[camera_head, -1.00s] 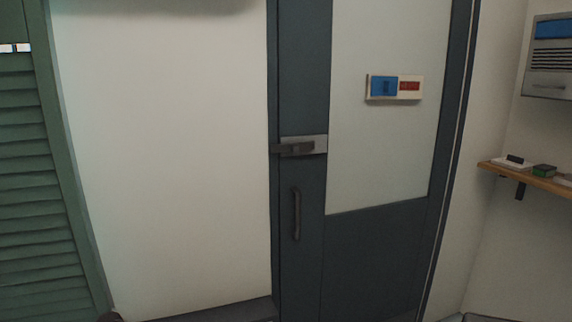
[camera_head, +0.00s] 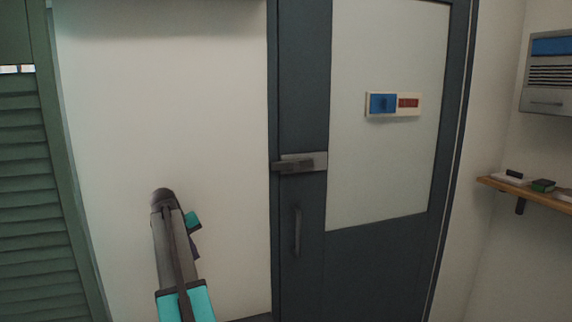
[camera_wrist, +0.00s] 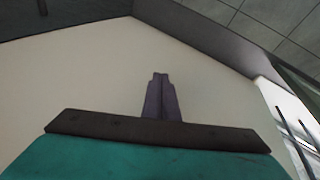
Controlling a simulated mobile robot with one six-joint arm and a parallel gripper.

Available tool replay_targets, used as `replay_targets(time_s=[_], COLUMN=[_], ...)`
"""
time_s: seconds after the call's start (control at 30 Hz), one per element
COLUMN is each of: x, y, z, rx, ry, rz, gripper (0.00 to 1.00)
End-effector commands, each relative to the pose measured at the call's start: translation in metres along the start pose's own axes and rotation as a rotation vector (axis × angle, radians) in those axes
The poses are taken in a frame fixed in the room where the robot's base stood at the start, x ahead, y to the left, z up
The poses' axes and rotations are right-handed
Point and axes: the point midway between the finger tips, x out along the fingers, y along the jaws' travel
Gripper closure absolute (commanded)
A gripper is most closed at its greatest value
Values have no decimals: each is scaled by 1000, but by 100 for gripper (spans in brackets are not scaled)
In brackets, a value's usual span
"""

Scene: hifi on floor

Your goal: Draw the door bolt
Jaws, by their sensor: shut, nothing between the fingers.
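The door bolt (camera_head: 303,164) is a dark bar on a pale metal plate across the left edge of the dark blue-grey door (camera_head: 375,265). The bar reaches left over the door's frame edge. My gripper (camera_wrist: 160,78) shows in the wrist view with its two fingers together and nothing between them, pointing over a plain pale wall. In the head view my arm is at the lower left, in front of the white wall and apart from the bolt. The bolt cannot be made out for certain in the wrist view.
A vertical door handle (camera_head: 297,230) is below the bolt. A blue and red sign (camera_head: 395,104) is on the door's pale panel. Green louvred shutters (camera_head: 25,180) stand at left. A wooden shelf (camera_head: 530,192) with small items and a grey wall unit (camera_head: 548,70) are at right.

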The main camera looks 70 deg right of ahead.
Motion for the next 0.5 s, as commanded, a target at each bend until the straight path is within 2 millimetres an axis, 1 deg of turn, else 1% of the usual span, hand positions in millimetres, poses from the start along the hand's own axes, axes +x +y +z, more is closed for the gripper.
replay_targets(time_s=[0.03,0.17,0.2,0.37,0.4,0.47,0.5], x=[-18,-56,-68,-118,-130,-150,-164], y=[25,78,94,160,176,200,216], z=[-8,-15,-16,-17,-16,-14,-11], rx=[23,73,88,150,166,190,206], ry=[11,31,37,60,64,72,78], rz=[14,45,55,97,108,125,136], gripper=[100,100,100,100,100,100,100])
